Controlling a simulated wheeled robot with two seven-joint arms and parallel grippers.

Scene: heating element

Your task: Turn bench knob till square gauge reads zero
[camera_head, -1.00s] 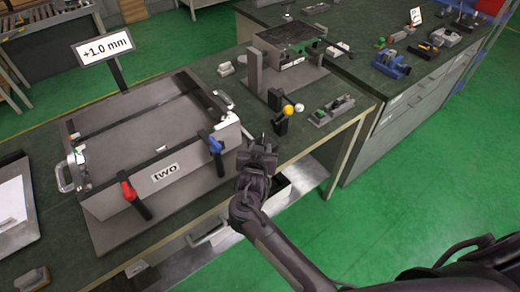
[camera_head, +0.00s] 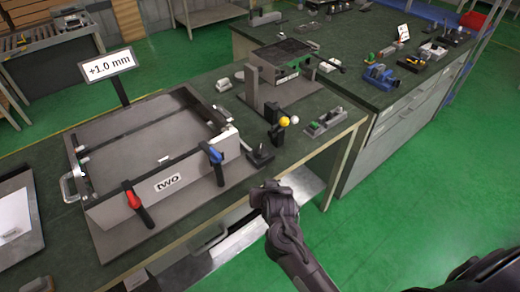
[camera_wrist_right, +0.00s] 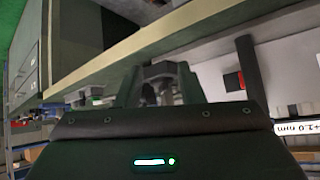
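The gauge sign (camera_head: 107,66) reads "+1.0 mm" on a dark post behind the square metal frame (camera_head: 95,215), which is labelled "two". A small dark knob (camera_head: 260,154) stands on the bench by the frame's right corner. My right gripper (camera_head: 268,190) is in front of the bench edge, below and apart from that knob. In the right wrist view my gripper (camera_wrist_right: 160,88) points toward the underside of the bench edge. Its finger gap is not clear, and I see nothing held. My left gripper is not in view.
A red handle (camera_head: 133,200) and a blue handle (camera_head: 215,155) are on the frame's front. A second bench (camera_head: 345,60) is at the back right. Green floor is clear at right.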

